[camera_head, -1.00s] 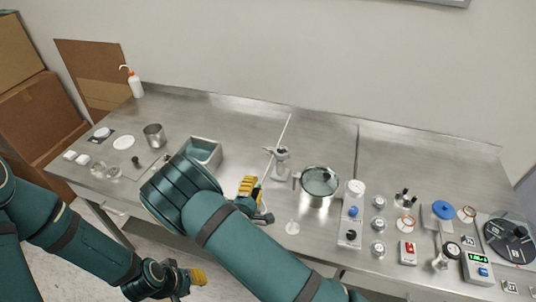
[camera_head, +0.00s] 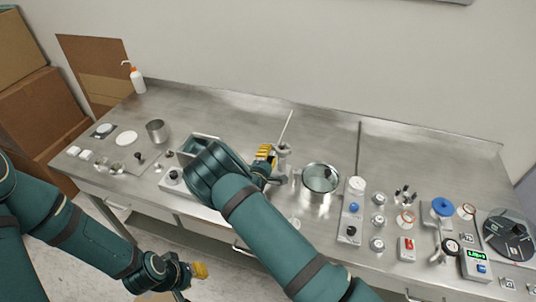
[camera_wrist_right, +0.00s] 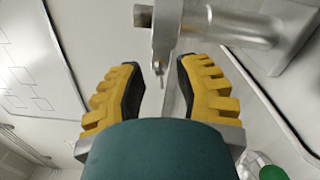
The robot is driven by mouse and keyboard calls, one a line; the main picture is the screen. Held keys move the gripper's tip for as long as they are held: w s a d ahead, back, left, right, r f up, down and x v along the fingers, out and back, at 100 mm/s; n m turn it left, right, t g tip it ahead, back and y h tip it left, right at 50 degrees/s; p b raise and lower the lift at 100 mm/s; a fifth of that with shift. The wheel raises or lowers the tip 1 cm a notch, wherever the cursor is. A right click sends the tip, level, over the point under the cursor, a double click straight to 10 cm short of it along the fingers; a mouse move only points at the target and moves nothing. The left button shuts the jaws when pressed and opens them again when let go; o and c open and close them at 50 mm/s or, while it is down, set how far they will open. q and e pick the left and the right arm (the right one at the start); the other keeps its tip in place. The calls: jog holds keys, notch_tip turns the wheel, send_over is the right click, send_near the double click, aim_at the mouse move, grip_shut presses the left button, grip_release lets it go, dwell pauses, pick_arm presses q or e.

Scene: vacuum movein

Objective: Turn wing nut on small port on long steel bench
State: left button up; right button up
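The small steel port (camera_head: 284,152) stands on the long steel bench (camera_head: 235,109), left of the steel pot, partly hidden by my right gripper. In the right wrist view, its horizontal tube (camera_wrist_right: 225,27) and a narrow metal part with a thin tip, likely the wing nut (camera_wrist_right: 166,30), are close ahead. My right gripper (camera_head: 265,153) is beside the port. In the wrist view its yellow fingers (camera_wrist_right: 160,85) are apart, with the thin tip showing in the gap; contact is not visible. My left gripper (camera_head: 199,270) is low in front of the bench; its opening is unclear.
A steel pot with a glass lid (camera_head: 320,178) stands just right of the port. An open steel box (camera_head: 200,143) is left, partly behind my right arm. Knobs, valves and a black disc (camera_head: 510,236) fill the right side.

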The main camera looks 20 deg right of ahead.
grip_shut()
dwell(0.5)
jog(key=shift+r+n+b, duration=0.15)
jog(key=shift+n+b, duration=0.35)
jog(key=shift+n, duration=6.2)
